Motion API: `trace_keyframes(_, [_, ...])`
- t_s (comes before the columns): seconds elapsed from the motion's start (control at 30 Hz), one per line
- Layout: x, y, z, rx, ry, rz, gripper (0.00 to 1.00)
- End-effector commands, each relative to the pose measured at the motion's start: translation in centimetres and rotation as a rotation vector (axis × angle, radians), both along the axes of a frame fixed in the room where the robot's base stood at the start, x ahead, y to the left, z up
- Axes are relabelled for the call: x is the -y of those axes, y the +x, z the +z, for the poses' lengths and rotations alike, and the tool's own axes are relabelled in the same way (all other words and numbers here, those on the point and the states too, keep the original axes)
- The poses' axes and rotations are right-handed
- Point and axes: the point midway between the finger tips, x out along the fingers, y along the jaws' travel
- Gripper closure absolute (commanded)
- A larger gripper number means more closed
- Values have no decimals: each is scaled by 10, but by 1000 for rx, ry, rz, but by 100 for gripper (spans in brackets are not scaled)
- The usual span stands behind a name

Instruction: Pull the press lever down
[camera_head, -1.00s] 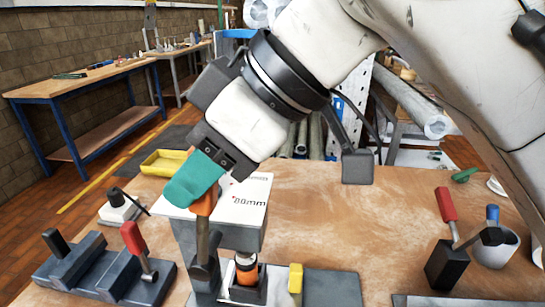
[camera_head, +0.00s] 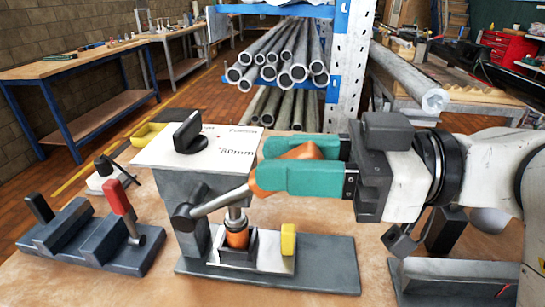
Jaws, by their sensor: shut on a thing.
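The press lever is a grey metal rod (camera_head: 222,202) with an orange handle (camera_head: 300,152). It runs from a dark pivot on the press (camera_head: 165,185) rightward and slightly up. My gripper (camera_head: 290,164) has teal fingers and is shut on the orange handle, reaching in from the right. The fingers hide much of the handle. Under the lever, a silver ram (camera_head: 236,214) stands just above or against an orange cylinder (camera_head: 238,239) in a dark holder; I cannot tell if they touch. A yellow block (camera_head: 288,240) stands right of the holder on the press base (camera_head: 325,262).
A dark fixture with a red-handled lever (camera_head: 117,196) sits at the left. A black knob (camera_head: 188,131) stands on the press top. A yellow tray (camera_head: 148,134) lies behind. A dark fixture (camera_head: 450,270) lies at the front right, beneath my arm.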

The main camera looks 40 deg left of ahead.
Motion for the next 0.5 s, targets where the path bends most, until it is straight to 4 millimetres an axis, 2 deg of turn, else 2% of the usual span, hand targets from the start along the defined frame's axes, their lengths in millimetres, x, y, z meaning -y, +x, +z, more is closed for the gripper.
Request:
trace_keyframes(0.1, [3, 2, -7, -19, 27, 1, 100])
trace_keyframes(0.5, [5, 3, -10, -34, 50, 0, 100])
